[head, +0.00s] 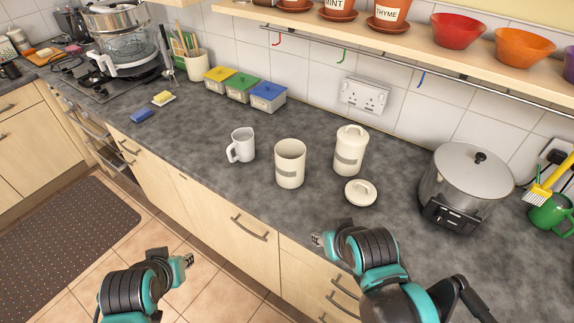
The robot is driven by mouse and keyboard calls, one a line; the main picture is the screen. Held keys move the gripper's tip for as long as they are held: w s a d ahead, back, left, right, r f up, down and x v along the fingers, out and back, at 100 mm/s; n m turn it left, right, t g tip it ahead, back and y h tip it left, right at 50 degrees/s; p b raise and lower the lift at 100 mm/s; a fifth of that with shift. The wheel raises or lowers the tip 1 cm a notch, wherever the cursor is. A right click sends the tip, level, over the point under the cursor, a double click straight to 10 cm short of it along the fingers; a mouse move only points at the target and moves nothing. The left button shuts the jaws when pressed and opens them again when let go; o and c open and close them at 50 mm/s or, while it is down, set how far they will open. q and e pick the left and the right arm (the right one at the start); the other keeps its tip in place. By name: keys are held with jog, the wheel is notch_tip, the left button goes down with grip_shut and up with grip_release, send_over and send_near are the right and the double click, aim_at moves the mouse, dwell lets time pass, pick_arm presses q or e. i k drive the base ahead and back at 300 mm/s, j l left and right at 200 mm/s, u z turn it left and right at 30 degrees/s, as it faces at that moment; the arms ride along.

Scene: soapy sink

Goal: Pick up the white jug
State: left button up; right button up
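The white jug (243,144) stands upright on the dark grey counter (205,140), left of two cream canisters. Its handle points to the lower left. My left gripper (188,260) is low in front of the cabinets, in front of the counter and well apart from the jug. My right gripper (317,240) is near the counter's front edge, right of the jug and apart from it. Both grippers are small and seen at an angle, so I cannot tell whether their fingers are open. Nothing shows in either one.
An open cream canister (290,165) stands close right of the jug. A lidded canister (350,151) and a loose lid (360,192) are farther right. A large pot (464,185) stands at the right. Lidded boxes (238,90) line the wall.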

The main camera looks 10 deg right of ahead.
aim_at(243, 138)
jog(key=z, duration=1.25)
jog(key=i+j+z, duration=0.2)
jog(key=j, duration=0.75)
jog(key=j+z, duration=0.15)
jog(key=j, duration=0.75)
